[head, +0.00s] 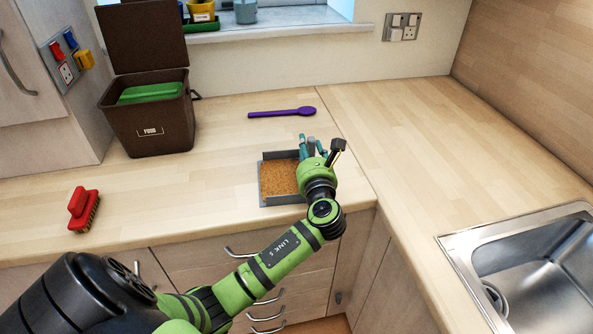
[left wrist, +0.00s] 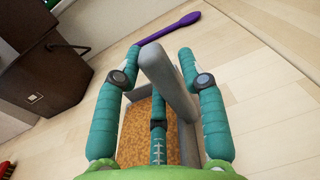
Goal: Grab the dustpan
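The grey dustpan (head: 284,200) lies on the wooden worktop near its front edge, with brown crumbs (head: 278,178) in its pan. My left gripper (head: 316,147) is over the dustpan's right side, where it hides part of the pan and most of the handle. In the left wrist view, the grey handle (left wrist: 170,75) sticks up between the teal fingers of my left gripper (left wrist: 160,55). The outer fingers are spread, with gaps to the handle; whether the middle finger touches it I cannot tell. My right gripper is not in view.
A brown food bin (head: 150,130) with its lid up stands at the back left. A purple spoon (head: 282,113) lies behind the dustpan. A red brush (head: 84,208) lies at the front left. A sink (head: 530,262) is at the right. The worktop between is clear.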

